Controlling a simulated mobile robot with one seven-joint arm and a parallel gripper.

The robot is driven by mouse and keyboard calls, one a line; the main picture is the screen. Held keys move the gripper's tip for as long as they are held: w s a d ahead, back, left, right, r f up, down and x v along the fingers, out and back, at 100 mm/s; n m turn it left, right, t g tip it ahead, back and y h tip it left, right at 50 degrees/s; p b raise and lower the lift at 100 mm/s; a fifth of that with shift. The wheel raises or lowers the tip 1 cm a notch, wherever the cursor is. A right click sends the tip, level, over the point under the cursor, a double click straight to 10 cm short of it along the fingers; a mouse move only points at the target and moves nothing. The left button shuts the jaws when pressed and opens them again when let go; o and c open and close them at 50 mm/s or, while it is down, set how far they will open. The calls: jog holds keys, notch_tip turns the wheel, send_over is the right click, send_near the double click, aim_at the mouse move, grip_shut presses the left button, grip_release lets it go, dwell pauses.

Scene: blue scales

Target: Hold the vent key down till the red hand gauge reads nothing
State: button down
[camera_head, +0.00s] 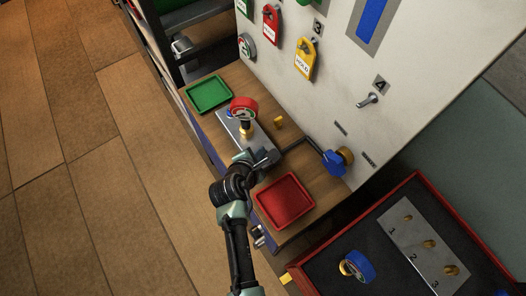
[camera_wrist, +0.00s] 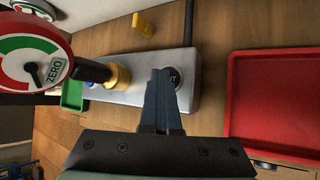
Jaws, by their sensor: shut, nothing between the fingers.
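The red hand gauge (camera_head: 243,108) stands on a grey metal block (camera_head: 232,127) on the wooden bench. In the wrist view the gauge (camera_wrist: 30,58) shows a green and red dial with a ZERO label. Its dark needle points down and slightly right in the picture; I cannot read an exact value. A round dark key (camera_wrist: 175,76), apparently the vent key, sits at the right end of the block (camera_wrist: 205,88). My gripper (camera_wrist: 164,72) is shut and empty, its tips over this key and partly hiding it. I cannot tell whether the key is pressed down.
A green tray (camera_head: 209,95) and a red tray (camera_head: 285,201) lie on the bench on either side of the block. A yellow piece (camera_head: 279,122) is behind it. A dark pipe leads to a blue valve (camera_head: 333,162). The white panel (camera_head: 340,85) stands behind.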

aim_at(245, 118)
jog(key=shift+r+p, duration=0.8)
jog(key=shift+p, duration=0.15)
notch_tip(245, 118, up, 5)
jog(key=p, duration=0.5)
jog(key=shift+r, duration=0.1)
dwell(0.4)
